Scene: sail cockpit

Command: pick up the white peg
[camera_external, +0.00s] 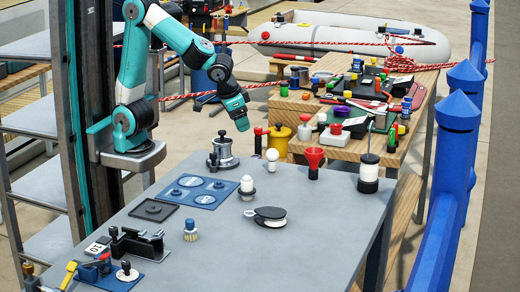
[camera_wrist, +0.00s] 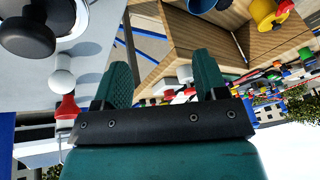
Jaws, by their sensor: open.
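The slim white peg (camera_external: 272,159) with a round ball top stands upright near the far edge of the grey table. A white ball-topped piece, likely the same peg, shows at the left of the wrist view (camera_wrist: 62,82). A wider, stepped white piece (camera_external: 247,186) stands nearer on the table, so which one is meant is not fully certain. My gripper (camera_external: 241,121) hangs above the table's far edge, up and left of the slim peg and apart from it. In the wrist view my gripper (camera_wrist: 163,66) is open, with nothing between its fingers.
A metal pot with a black knob (camera_external: 222,152) stands left of the slim peg, and a red funnel-shaped piece (camera_external: 314,160) stands right of it. A black-and-white jar (camera_external: 369,172) is at the right edge. The table's near right is clear.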

